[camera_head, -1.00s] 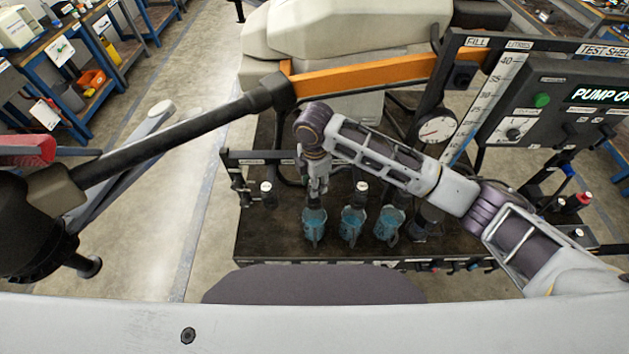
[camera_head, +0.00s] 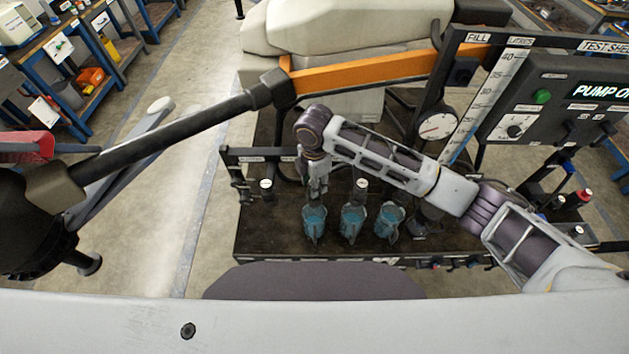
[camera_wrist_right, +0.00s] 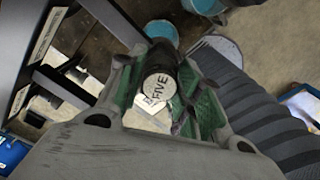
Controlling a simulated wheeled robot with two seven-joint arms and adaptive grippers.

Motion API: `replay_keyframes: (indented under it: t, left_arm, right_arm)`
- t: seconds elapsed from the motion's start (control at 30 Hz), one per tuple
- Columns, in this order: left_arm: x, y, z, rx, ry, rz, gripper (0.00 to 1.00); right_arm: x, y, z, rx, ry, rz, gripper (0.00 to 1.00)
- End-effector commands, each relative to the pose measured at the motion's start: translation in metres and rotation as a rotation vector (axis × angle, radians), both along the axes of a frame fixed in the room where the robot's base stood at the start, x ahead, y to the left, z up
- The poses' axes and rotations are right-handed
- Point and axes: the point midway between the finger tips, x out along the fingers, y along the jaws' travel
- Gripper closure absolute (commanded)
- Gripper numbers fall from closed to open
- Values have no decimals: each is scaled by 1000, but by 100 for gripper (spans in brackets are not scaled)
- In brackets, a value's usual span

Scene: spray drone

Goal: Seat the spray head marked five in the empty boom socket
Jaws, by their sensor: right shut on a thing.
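The spray head marked five (camera_wrist_right: 158,87) shows in the right wrist view as a round pale cap reading FIVE on a dark body. My right gripper (camera_head: 318,192) is shut on it, with the green-padded fingers on either side of the cap. In the head view the gripper points down above the leftmost of the blue cups (camera_head: 313,224), and the head in it is mostly hidden. Two other white-capped spray heads (camera_head: 266,188) and (camera_head: 361,187) stand at the boom. I cannot make out the empty boom socket. My left gripper is not in view.
Two more blue cups (camera_head: 352,222) and (camera_head: 388,222) stand to the right on the dark bench. A gauge (camera_head: 437,125) and the test panel (camera_head: 560,115) rise behind my right arm. A black drone arm (camera_head: 175,135) crosses the left side.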

Motion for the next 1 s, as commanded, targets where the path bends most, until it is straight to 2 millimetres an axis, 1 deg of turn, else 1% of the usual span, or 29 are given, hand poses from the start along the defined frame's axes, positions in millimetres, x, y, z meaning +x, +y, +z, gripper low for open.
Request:
replay_keyframes:
  t: [0.57,0.6,0.77,1.0]
  left_arm:
    - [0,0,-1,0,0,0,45]
    - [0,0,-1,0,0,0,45]
    - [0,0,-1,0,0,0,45]
    - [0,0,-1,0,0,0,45]
  right_arm:
    - [0,0,-9,1,1,0,100]
    - [0,0,-9,1,0,0,61]
    - [0,0,-9,1,-1,0,41]
    - [0,0,-8,1,-1,0,40]
